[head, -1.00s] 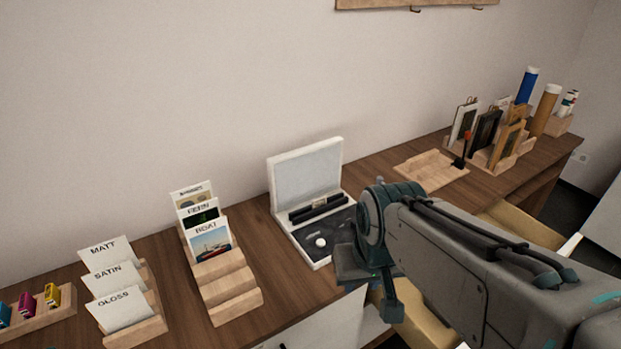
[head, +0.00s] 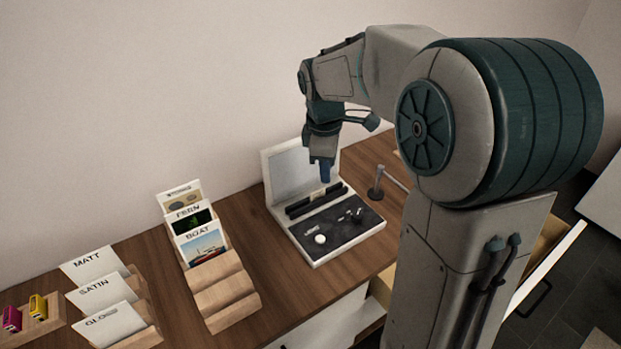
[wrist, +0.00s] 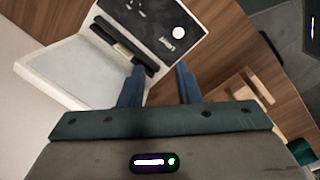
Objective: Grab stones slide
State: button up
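A pale little slide-like piece (head: 323,193) stands between the black bars of the white light box (head: 330,255); its picture is too small to read. It also shows as a tan piece in the wrist view (wrist: 122,48). My gripper (head: 325,172) points down over the box, close above the bars. In the wrist view my gripper (wrist: 160,72) has its two blue fingers apart with nothing held between them. The left finger overlaps the bars' end in the picture. A card with rounded stone-like shapes (head: 183,203) is at the back of the wooden card rack (head: 228,300).
Fern and boat cards (head: 203,246) stand in front in that rack. A rack of white MATT, SATIN and GLOSS cards (head: 98,293) is further left. A white knob (head: 320,239) and dark knobs (head: 357,215) sit on the box. A small grey stand (head: 376,190) is just right of it.

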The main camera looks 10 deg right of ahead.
aim_at(318, 197)
jog(key=w+d+f+n+g+y+p, duration=0.1)
jog(key=w+f+n, duration=0.3)
jog(key=w+n, duration=0.6)
jog(key=shift+m, duration=0.7)
jog(key=f, duration=0.4)
jog(key=w+f+p, duration=0.1)
jog(key=f, duration=0.4)
jog(key=w+f, duration=0.1)
jog(key=f, duration=0.4)
jog(key=shift+d, duration=0.1)
grip_shut()
